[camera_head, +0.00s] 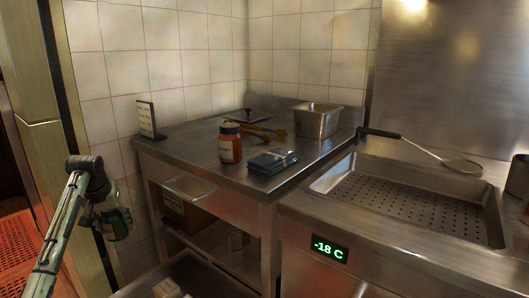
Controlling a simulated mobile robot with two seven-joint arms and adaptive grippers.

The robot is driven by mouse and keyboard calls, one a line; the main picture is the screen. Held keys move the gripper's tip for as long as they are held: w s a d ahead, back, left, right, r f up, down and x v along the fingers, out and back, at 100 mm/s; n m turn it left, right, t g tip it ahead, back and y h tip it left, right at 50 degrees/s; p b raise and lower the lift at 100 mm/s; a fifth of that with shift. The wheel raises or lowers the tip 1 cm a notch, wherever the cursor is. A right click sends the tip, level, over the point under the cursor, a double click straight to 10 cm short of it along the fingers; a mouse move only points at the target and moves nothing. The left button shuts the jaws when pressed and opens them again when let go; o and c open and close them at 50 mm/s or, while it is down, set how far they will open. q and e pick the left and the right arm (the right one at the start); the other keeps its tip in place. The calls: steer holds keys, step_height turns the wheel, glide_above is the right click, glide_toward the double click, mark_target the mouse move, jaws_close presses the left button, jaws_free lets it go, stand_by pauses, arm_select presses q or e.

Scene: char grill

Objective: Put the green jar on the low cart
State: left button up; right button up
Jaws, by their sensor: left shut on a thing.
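The green jar (117,223) is in my left gripper (106,212), at the left of the head view, held in the air and tilted. The gripper is shut on it and covers part of it. What looks like the low cart (198,281) shows only in part at the bottom edge, lower than the counter and to the right of and below the jar. Small pale items (164,288) stand on it. My right gripper is not in view.
A steel counter (190,152) holds an orange jar with a dark lid (230,144), dark folded cloths or packets (272,161), yellow-handled utensils (262,131) and a steel pan (317,121). To the right is a perforated steel basin (415,205) with a skimmer (440,155).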

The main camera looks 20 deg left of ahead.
arm_select(q)
steer(key=w+d+f+n+y, duration=0.1)
steer(key=d+f+n, duration=0.15)
steer(key=d, duration=0.65)
steer(key=w+d+f+n, duration=0.1)
steer(key=d+f, duration=0.3)
steer(key=d, duration=0.5)
steer(key=w+d+r+m+h, duration=0.1)
steer(key=d+r+m, duration=0.2)
steer(key=d, duration=0.4)
steer(key=d+r+m+h, duration=0.1)
steer(key=d+r+m, duration=0.2)
steer(key=d, duration=0.5)
steer(key=s+d+r+m+h, duration=0.1)
steer(key=s+d+m, duration=0.1)
steer(key=d, duration=0.4)
steer(key=s+d+r+m+t, duration=0.1)
steer(key=s+d+r+m, duration=0.1)
steer(key=s+d, duration=0.3)
steer(key=shift+s+d+m+h, duration=0.25)
steer(key=shift+d+m+h, duration=0.25)
steer(key=shift+d, duration=0.3)
